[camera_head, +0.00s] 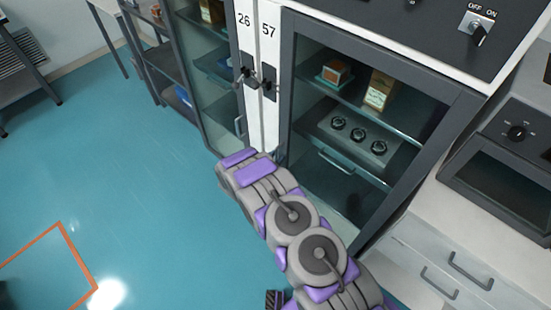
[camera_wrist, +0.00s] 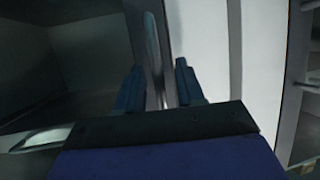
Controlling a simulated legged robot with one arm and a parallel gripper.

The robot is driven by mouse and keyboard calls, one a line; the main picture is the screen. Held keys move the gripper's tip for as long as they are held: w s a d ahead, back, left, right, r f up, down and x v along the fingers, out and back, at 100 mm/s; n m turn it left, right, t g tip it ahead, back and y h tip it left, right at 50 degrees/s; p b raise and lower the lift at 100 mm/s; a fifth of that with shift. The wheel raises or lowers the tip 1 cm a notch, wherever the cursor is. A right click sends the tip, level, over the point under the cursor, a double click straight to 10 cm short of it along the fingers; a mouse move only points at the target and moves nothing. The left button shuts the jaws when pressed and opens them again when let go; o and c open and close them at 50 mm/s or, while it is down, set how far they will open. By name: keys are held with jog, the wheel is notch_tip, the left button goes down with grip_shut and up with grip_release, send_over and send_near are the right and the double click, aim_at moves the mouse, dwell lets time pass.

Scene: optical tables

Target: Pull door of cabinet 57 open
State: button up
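Cabinet 57's door (camera_head: 444,128) has a dark frame and a glass pane and looks closed in the head view. The white strip (camera_head: 268,50) marked 57 stands along its left side. My gripper is in the head view near the lower end of this strip, partly hidden by my arm, so its fingers are unclear there. In the wrist view, the fingers of my gripper (camera_wrist: 158,90) are spread apart. A grey vertical bar handle (camera_wrist: 153,50) runs between them, with small gaps visible on both sides. In the head view the handle is mostly hidden by my arm.
Cabinet 26's glass door (camera_head: 208,70) adjoins on the left. Black latches (camera_head: 268,88) sit on the white strips. Drawers (camera_head: 440,270) and an oven-like unit (camera_head: 500,185) stand at the right.

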jog(key=shift+c, duration=0.2)
grip_shut()
dwell(0.5)
